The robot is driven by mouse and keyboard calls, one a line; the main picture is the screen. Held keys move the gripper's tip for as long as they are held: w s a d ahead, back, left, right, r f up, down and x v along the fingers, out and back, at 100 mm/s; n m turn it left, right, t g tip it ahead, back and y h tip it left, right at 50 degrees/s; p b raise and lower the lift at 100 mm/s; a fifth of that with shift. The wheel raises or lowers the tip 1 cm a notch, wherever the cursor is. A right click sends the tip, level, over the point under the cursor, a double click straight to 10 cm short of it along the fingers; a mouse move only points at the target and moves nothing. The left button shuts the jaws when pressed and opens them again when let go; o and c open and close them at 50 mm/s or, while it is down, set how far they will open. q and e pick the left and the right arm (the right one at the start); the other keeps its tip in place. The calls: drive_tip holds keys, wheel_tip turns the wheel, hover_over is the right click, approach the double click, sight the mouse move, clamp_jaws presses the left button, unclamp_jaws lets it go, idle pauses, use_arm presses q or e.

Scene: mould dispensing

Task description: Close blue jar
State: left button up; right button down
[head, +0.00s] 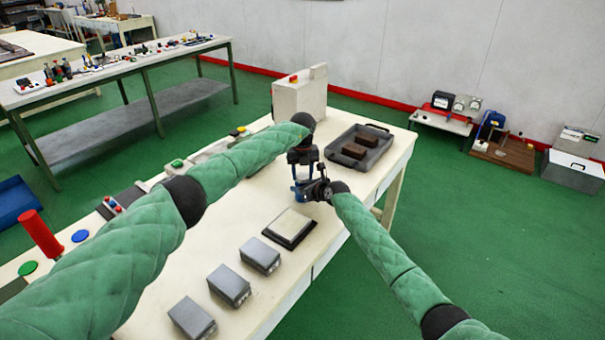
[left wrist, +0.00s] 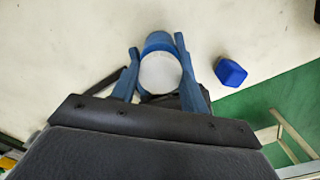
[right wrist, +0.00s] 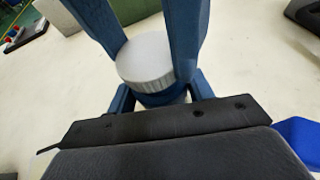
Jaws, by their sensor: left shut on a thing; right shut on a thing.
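A round white ribbed lid (right wrist: 145,62) sits on top of the blue jar (right wrist: 162,98); whether it is seated fully cannot be told. My left gripper (head: 303,172) comes down from above, its blue fingers on either side of the lid, which also shows in the left wrist view (left wrist: 160,73). My right gripper (head: 308,190) reaches in from the right, lower down, shut around the jar body. The jar shows as a blue edge in the left wrist view (left wrist: 158,42). In the head view the grippers mostly hide jar and lid.
A blue block (left wrist: 230,72) lies near the table edge beside the grippers. A dark tray (head: 375,138) with brown blocks stands behind. A white box (head: 298,98) is at the back. A dark-framed pad (head: 277,238) and several grey boxes (head: 230,285) lie in front.

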use_arm(q)
drive_tip(key=shift+m, duration=1)
drive_tip(key=o, duration=1.1)
drive_tip(key=shift+r, duration=2.3)
drive_tip(key=shift+c, duration=0.5)
